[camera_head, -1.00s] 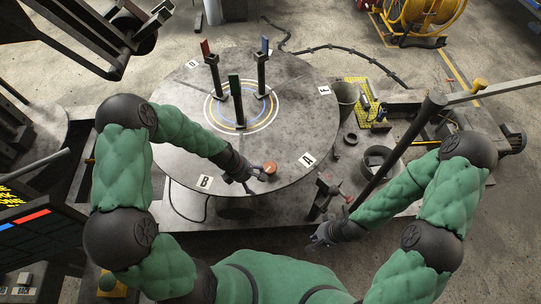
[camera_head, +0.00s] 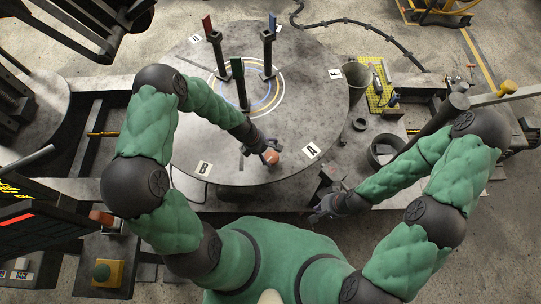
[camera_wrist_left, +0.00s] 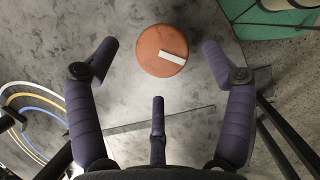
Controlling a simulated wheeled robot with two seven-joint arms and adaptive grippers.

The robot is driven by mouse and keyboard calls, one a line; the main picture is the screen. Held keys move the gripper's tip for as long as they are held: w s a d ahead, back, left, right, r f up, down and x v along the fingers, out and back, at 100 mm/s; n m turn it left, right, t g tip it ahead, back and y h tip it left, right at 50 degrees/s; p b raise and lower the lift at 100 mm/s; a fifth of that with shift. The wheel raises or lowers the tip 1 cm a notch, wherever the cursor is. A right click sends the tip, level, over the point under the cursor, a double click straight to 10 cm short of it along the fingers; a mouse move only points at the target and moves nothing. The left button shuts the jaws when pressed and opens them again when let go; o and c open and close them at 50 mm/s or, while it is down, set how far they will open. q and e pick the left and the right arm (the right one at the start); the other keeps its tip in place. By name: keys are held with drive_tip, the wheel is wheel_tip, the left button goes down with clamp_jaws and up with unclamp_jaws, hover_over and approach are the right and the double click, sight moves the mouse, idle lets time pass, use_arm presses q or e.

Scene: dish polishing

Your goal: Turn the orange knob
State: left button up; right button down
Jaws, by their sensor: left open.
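The orange knob (camera_head: 271,157) sits near the front edge of the round grey table, between the labels A and B. In the left wrist view the knob (camera_wrist_left: 155,62) is a round orange disc with a white bar mark. My left gripper (camera_head: 265,152) is at the knob, on its far left side. In the left wrist view my left gripper (camera_wrist_left: 158,50) is open, with a purple finger on either side of the knob and a third finger below it; gaps show around the knob. My right gripper (camera_head: 322,211) hangs low beyond the table's front right edge, away from the knob; its finger state is unclear.
The round table (camera_head: 310,110) carries three upright posts with red, green and blue tops, such as the green one (camera_head: 238,75). A metal bucket (camera_head: 356,78) and a yellow grid plate (camera_head: 380,85) stand to the right.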

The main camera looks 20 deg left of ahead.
sight(271, 157)
use_arm(q)
drive_tip(key=shift+x, duration=1.6)
drive_tip(key=shift+s, duration=0.1)
drive_tip(key=c, duration=1.1)
